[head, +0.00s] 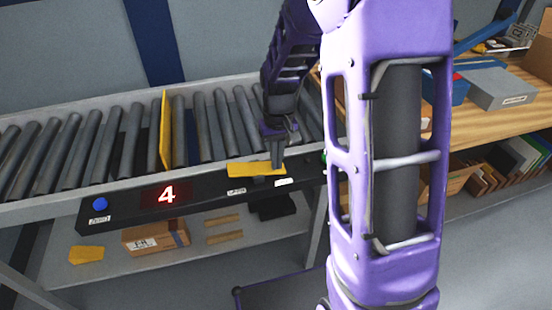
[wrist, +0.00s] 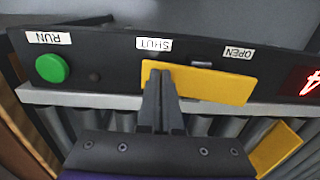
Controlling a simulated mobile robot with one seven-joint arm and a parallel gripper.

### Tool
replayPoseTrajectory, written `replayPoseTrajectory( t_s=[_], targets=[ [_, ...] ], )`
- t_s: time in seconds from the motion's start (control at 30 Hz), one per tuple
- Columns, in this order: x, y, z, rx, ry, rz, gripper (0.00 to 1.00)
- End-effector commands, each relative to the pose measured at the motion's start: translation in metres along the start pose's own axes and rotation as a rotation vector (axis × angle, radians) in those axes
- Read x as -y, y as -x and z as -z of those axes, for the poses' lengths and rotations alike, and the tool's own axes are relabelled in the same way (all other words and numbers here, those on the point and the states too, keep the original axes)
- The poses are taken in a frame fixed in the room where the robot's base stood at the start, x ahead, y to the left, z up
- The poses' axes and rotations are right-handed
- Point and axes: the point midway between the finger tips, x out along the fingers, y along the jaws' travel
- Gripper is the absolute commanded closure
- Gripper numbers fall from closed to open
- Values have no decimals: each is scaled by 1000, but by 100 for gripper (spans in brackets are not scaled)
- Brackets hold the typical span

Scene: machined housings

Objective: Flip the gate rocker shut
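The gate rocker (head: 245,169) is a yellow plate on the dark control panel.
The panel (head: 125,207) runs along the roller conveyor's (head: 100,140) front edge. It has a blue ZERO button (head: 100,204), a red display (head: 167,195) reading 4, and a green RUN button (wrist: 51,68) beside the SHUT end. A wooden bench (head: 530,85) with boxes stands right.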

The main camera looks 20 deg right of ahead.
Motion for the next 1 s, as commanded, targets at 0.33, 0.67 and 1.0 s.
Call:
replayPoseTrajectory(
  t_s=[0.33,0.67,1.0],
  targets=[
    [0,40,4,-1,0,0,100],
    [-12,107,6,-4,0,0,100],
    [-18,138,6,-2,0,0,100]
  ],
)
